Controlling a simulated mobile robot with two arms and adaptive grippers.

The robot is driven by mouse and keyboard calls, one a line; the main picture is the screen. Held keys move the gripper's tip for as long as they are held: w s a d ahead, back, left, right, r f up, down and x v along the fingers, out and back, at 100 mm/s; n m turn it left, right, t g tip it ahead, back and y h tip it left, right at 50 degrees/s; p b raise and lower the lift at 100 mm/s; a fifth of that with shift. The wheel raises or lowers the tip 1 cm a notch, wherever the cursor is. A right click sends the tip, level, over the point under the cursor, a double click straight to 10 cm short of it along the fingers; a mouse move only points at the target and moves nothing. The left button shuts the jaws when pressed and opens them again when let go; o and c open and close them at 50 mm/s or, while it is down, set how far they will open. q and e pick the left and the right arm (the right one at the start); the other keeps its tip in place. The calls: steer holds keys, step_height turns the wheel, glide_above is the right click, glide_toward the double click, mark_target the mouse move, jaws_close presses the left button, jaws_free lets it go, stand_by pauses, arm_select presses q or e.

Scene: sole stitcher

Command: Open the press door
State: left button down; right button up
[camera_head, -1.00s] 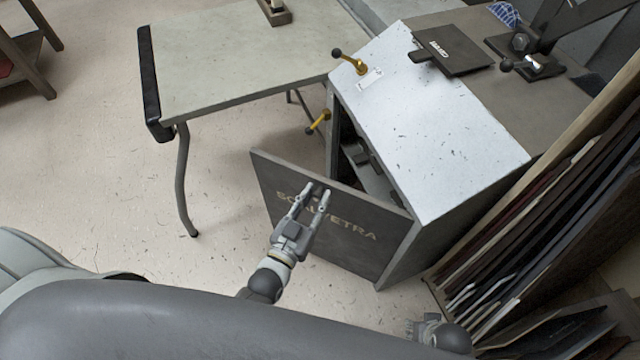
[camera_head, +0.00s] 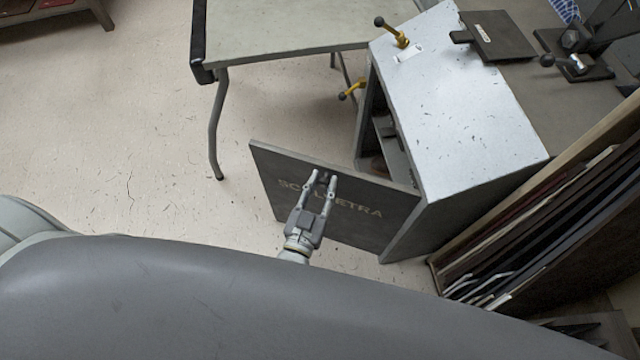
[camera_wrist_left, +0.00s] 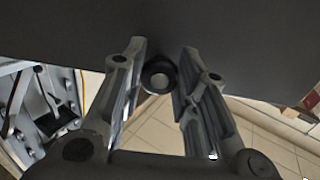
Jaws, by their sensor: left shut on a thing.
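The press door (camera_head: 355,190) is a dark grey panel with pale lettering. It stands ajar, swung out from the front of the white-topped press cabinet (camera_head: 465,110), and a dark gap shows into the inside. My left gripper (camera_head: 324,180) is at the door's outer face, over the lettering. In the left wrist view, its fingers are shut on a round dark door knob (camera_wrist_left: 158,76), with the door face (camera_wrist_left: 230,40) filling the top. My right gripper is not in view.
A grey-topped table (camera_head: 290,25) stands behind the door's free edge. Yellow levers with black knobs (camera_head: 396,35) are on the cabinet. Upright boards (camera_head: 540,220) crowd the cabinet's right. Open floor (camera_head: 130,150) lies left of the door.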

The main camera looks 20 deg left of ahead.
arm_select(q)
steer(key=c, duration=1.1)
jaws_free()
steer(key=shift+s, duration=0.1)
steer(key=s+a, duration=0.1)
steer(key=s, duration=1)
steer(key=shift+s, duration=0.4)
steer(key=shift+c, duration=0.2)
